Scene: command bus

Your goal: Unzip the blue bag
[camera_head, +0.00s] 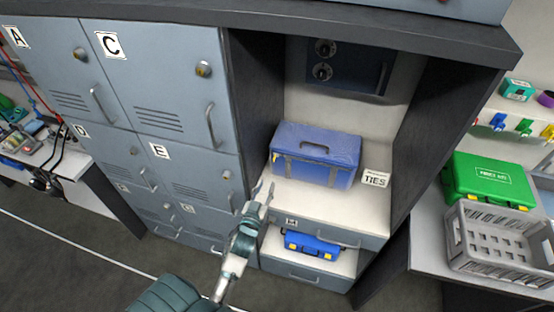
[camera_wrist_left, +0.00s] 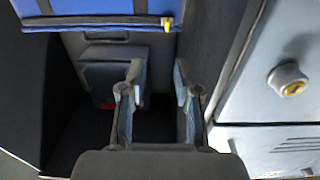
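The blue bag (camera_head: 316,155) sits closed on the white shelf (camera_head: 324,205) inside the cabinet niche, with a dark handle on its top. In the left wrist view the blue bag (camera_wrist_left: 100,8) shows only in part at the top edge. A dark zip line runs along it, with a small yellow pull tab (camera_wrist_left: 167,22) near its right end. My left gripper (camera_head: 264,190) is open and empty, in front and to the left of the bag, apart from it. Its spread fingers also show in the left wrist view (camera_wrist_left: 158,78), below the tab in that picture. My right gripper is not in view.
Grey lockers (camera_head: 165,70) stand left of the niche. A TIES label (camera_head: 376,179) is right of the bag. A green first-aid box (camera_head: 490,180) and grey crate (camera_head: 499,240) are at the right.

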